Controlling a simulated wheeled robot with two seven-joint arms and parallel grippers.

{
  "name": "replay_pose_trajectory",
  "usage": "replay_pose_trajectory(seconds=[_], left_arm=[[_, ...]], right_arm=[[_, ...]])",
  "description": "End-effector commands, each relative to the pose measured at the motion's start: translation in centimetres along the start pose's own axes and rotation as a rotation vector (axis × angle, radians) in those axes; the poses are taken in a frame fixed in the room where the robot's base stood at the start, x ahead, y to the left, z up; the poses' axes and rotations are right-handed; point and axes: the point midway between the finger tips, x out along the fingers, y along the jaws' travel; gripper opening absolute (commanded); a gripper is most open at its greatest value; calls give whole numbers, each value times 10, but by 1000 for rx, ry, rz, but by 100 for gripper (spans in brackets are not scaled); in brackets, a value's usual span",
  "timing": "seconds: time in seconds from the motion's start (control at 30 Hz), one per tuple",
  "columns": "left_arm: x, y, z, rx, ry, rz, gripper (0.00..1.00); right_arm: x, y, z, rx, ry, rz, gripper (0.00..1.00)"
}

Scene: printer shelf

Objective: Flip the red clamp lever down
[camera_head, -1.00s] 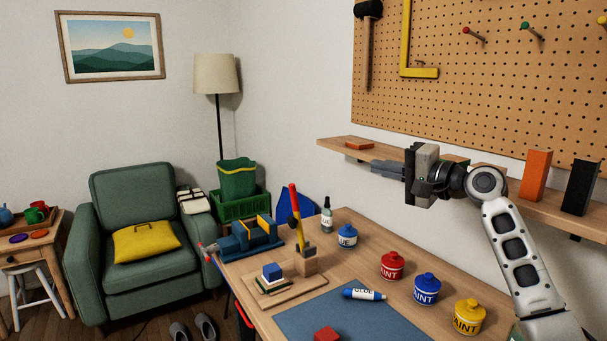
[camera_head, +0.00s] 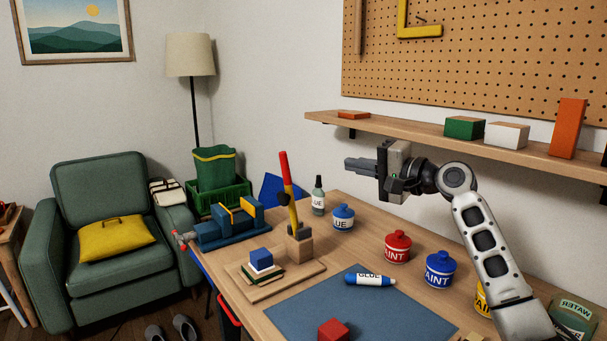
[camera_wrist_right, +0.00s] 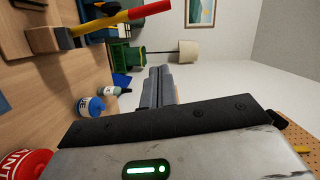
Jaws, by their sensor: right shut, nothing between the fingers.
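The clamp lever has a red handle (camera_head: 285,168) on a yellow arm (camera_head: 293,210). It stands nearly upright, tilted slightly left, at a wooden block (camera_head: 300,247) on a board. In the right wrist view, the red handle (camera_wrist_right: 150,9) and yellow arm (camera_wrist_right: 98,24) lie across the top left. My right gripper (camera_head: 350,163) is shut and empty, pointing left. It is in the air to the right of the lever, clear of it. Its closed fingers (camera_wrist_right: 153,75) also show in the right wrist view. My left gripper is out of view.
On the workbench are a blue vise (camera_head: 225,232), stacked blocks (camera_head: 261,262), a glue tube (camera_head: 370,279), a dark bottle (camera_head: 318,198) and several paint pots, including a blue one (camera_head: 343,218). A shelf (camera_head: 400,135) runs behind my right arm. Space above the bench is mostly open.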

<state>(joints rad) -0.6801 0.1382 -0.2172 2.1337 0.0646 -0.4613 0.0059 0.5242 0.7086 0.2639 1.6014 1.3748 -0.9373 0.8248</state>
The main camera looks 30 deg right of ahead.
Motion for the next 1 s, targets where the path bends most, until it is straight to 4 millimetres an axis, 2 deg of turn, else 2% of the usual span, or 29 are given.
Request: replay_pose_trajectory(seconds=[0.23, 0.37, 0.8, 0.87, 1.0], left_arm=[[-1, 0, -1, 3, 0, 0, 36], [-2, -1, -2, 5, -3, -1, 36], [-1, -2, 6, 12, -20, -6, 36], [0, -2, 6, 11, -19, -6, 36], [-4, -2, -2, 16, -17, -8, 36]], right_arm=[[1, -2, 0, 1, 0, -1, 0], [12, -3, -1, 3, 0, -2, 0], [93, -2, 0, 2, -1, -3, 0], [102, -2, 0, 2, -1, -2, 0], [106, -2, 20, -2, -2, 0, 0]])
